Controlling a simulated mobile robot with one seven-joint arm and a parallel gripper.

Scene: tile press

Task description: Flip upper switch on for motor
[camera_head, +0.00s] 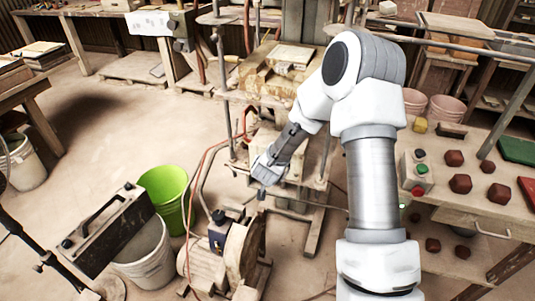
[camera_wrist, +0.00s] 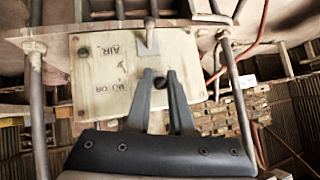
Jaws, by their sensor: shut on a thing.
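The pale switch panel (camera_wrist: 110,85) shows in the wrist view with its AIR and MOTOR lettering upside down. A grey lever switch (camera_wrist: 148,42) stands out beside AIR. My gripper (camera_wrist: 160,74) is beside the MOTOR lettering, with its two fingers shut around a small dark switch end (camera_wrist: 160,83). The fingers hide part of this switch, so its on or off position cannot be told. In the head view my gripper (camera_head: 262,192) is in front of the press, and my arm hides part of the panel.
Press frame rods (camera_wrist: 238,100) flank the panel. A red hose (camera_head: 205,160) runs down beside the press. A motor with a wheel (camera_head: 240,245) and a green bucket (camera_head: 165,190) stand lower left. A workbench (camera_head: 465,145) with red pieces is at right.

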